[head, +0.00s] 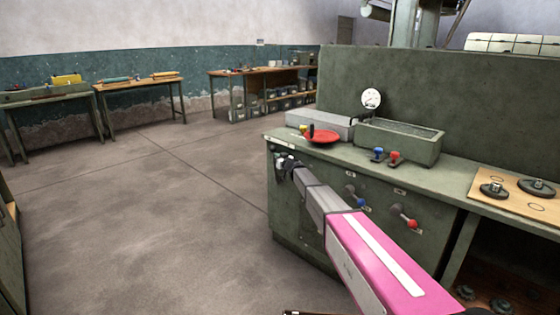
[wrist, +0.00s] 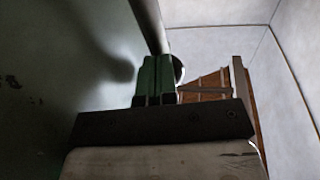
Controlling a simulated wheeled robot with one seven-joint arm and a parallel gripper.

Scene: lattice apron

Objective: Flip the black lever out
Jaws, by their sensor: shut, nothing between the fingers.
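My gripper (head: 287,166) is at the left end of the green cabinet's front, just below the worktop edge. In the wrist view its green and black fingers (wrist: 156,80) are together, with nothing seen between them. A dark grey rod (wrist: 148,22), possibly the black lever, rises just beyond the fingertips and casts a shadow on the green panel. I cannot tell whether the fingers touch it. In the head view the gripper and arm cover that part of the front, and I cannot make out the black lever there.
On the cabinet front (head: 325,215), a blue-knobbed lever (head: 361,204) and a red-knobbed lever (head: 407,220) stick out right of my gripper. The worktop carries a red disc (head: 321,136), a green tray (head: 399,142) and a gauge (head: 371,99). Open floor (head: 150,220) lies left.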

